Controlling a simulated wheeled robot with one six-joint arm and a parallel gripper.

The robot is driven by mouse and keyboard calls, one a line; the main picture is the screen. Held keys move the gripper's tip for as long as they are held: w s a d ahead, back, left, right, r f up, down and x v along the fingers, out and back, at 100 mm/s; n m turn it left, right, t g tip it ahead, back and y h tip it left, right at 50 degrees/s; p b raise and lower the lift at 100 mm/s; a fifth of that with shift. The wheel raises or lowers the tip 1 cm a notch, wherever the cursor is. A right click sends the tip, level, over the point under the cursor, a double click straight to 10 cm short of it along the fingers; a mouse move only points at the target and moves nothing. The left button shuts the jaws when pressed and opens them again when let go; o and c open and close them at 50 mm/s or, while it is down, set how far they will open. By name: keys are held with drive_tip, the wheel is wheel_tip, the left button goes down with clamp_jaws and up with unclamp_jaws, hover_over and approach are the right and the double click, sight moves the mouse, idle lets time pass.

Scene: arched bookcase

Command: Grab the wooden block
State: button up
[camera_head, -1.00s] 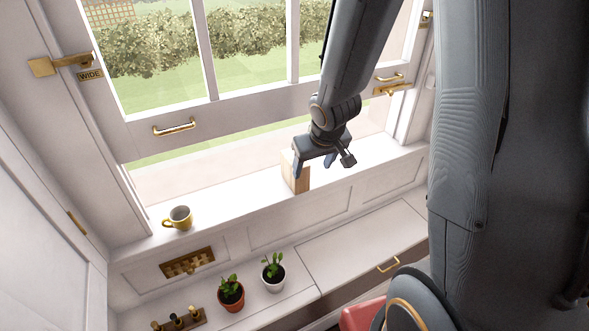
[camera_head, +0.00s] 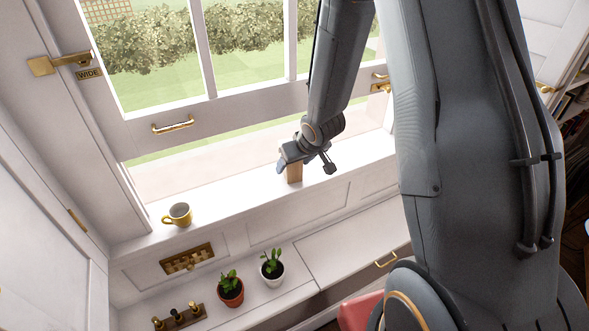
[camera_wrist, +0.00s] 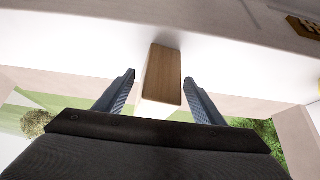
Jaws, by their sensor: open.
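The wooden block (camera_head: 294,174) is light brown and stands on the white window sill. In the head view my gripper (camera_head: 284,162) is at the block and covers its upper part. In the wrist view the block (camera_wrist: 161,78) shows between the two blue-grey fingers of my gripper (camera_wrist: 160,88). The fingers are open, with a gap on each side of the block. I cannot tell how far down the block they reach.
Two potted plants, in a terracotta pot (camera_head: 231,292) and a white pot (camera_head: 272,270), stand on the lower ledge. The sill between mug and block is clear.

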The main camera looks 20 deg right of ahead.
drive_tip(key=shift+x, duration=1.6)
drive_tip(key=shift+a, duration=0.1)
drive_tip(key=shift+c, duration=0.3)
drive_tip(key=c, duration=1.3)
drive_tip(key=shift+r, duration=0.1)
